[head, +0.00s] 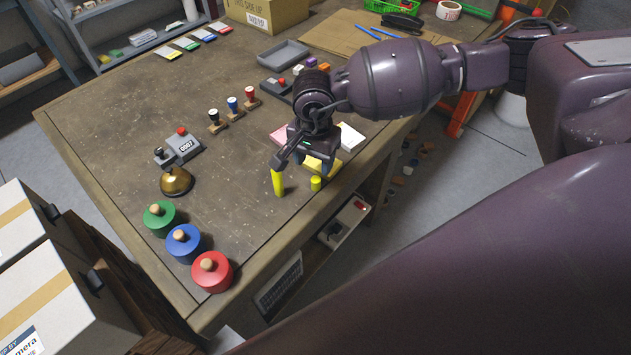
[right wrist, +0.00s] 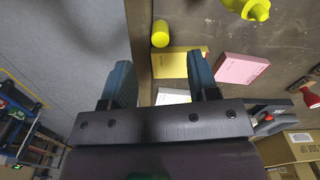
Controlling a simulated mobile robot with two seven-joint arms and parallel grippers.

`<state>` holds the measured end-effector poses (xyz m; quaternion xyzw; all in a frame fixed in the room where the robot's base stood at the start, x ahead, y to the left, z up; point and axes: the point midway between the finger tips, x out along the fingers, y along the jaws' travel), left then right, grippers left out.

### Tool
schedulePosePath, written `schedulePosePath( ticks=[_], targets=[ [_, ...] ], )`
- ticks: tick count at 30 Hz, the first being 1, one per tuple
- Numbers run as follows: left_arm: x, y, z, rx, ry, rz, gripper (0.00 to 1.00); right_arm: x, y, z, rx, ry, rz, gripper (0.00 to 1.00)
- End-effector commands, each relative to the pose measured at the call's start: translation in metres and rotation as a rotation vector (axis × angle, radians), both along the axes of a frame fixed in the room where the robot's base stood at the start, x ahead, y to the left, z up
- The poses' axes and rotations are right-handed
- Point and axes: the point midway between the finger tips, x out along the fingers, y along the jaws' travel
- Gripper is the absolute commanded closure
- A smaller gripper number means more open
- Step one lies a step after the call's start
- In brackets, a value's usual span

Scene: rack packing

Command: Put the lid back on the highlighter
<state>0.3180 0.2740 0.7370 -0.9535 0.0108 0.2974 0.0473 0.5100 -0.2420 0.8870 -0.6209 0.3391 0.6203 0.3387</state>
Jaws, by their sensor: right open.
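The yellow highlighter (head: 279,184) stands on the table near its right edge in the head view; it also shows at the top right of the right wrist view (right wrist: 246,7). The short yellow lid (head: 315,184) stands apart from it, nearer the table edge, and shows in the right wrist view (right wrist: 160,34). My right gripper (head: 303,168) is open and empty, pointing down near the lid and highlighter. In the right wrist view its fingers (right wrist: 161,78) are spread, with the lid beyond them. My left gripper is not in view.
A yellow note pad (right wrist: 182,62) and a pink pad (right wrist: 242,69) lie close to the lid. Red (head: 212,273), blue and green round containers, a bell (head: 177,181) and stamps (head: 233,106) stand farther left. The table edge is close by; the middle is clear.

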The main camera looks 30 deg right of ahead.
Motion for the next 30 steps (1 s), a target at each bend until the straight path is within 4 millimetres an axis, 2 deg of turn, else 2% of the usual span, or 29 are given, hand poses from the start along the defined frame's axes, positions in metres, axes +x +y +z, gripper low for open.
schedulePosePath(
  ticks=[3,6,16,20,30],
  targets=[
    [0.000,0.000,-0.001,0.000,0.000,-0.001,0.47,0.000,0.000,-0.020,0.001,0.004,-0.001,0.45],
    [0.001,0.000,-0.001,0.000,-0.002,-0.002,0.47,0.000,0.000,-0.027,0.000,0.002,0.000,0.45],
    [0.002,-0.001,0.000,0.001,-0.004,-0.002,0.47,0.000,0.000,-0.028,0.001,0.001,-0.001,0.45],
    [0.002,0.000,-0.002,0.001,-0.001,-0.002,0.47,0.000,-0.002,-0.035,0.001,0.002,-0.002,0.45],
    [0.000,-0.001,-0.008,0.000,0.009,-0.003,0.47,0.002,-0.005,-0.077,0.001,0.004,-0.001,0.45]
  ],
)
